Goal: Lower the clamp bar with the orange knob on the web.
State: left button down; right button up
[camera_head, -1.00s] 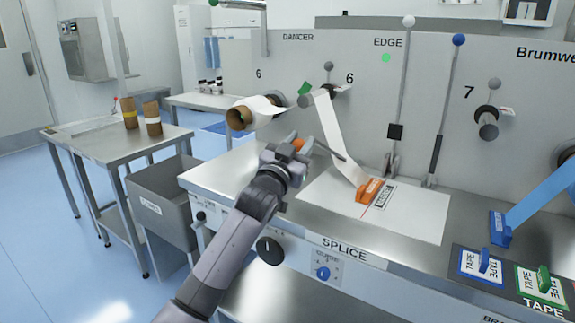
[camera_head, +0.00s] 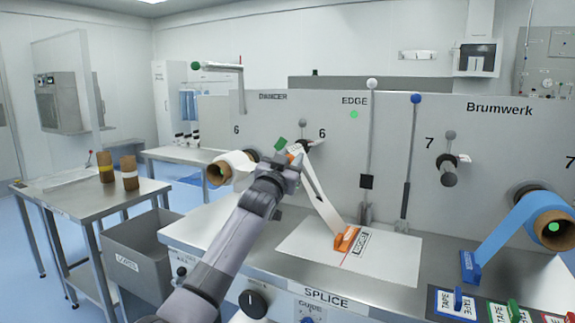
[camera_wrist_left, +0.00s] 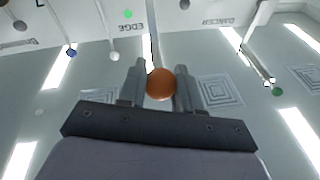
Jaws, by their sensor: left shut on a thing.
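The orange knob (camera_wrist_left: 160,84) sits between the two fingers of my left gripper in the left wrist view. My left gripper (camera_head: 287,160) is shut on it; in the head view the gripper and arm hide most of the knob. A thin dark bar (camera_head: 314,190) shows beside the gripper, crossing the web at a steep slant. The white web (camera_head: 328,215) runs down from the number 6 roller to an orange block (camera_head: 346,239) on the white splice plate (camera_head: 400,256). The gripper is well above the plate. My right gripper is not in view.
A lever with a white ball (camera_head: 371,84) and one with a blue ball (camera_head: 415,99) stand right of the web. A blue tape roll (camera_head: 525,218) is at the right. A grey bin (camera_head: 150,245) and a side table (camera_head: 70,205) stand left.

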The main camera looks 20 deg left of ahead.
pick_arm(q)
jog(key=shift+r, duration=0.15)
jog(key=c, duration=0.8)
grip_release()
jog(key=shift+s, duration=0.15)
jog(key=shift+s+f, duration=0.35)
jog(key=shift+s, duration=0.15)
jog(key=shift+b+v, duration=0.65)
jog(key=shift+v, duration=2.2)
jog(key=shift+r, duration=0.2)
